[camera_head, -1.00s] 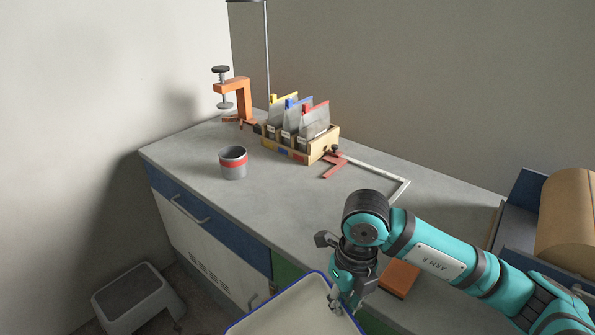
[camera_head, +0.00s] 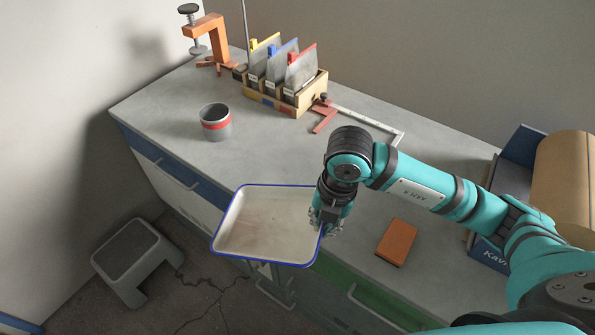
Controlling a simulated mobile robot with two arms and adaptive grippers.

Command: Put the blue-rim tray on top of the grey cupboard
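The blue-rim tray (camera_head: 262,225) is pale inside with a thin blue edge and looks empty. It hangs over the bench's front edge, covering part of the drawer fronts. My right gripper (camera_head: 322,222) is shut on the tray's right edge; its fingertips are partly hidden by the wrist. My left gripper is out of view. No separate grey cupboard can be made out. The bench has a grey top (camera_head: 270,150) with blue and green drawers below.
On the bench are a grey cup with a red band (camera_head: 215,124), a file box (camera_head: 285,90), an orange clamp (camera_head: 212,38), a metal square (camera_head: 365,119) and a brown block (camera_head: 397,242). A roll (camera_head: 565,185) stands right. A step stool (camera_head: 135,258) is on the floor.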

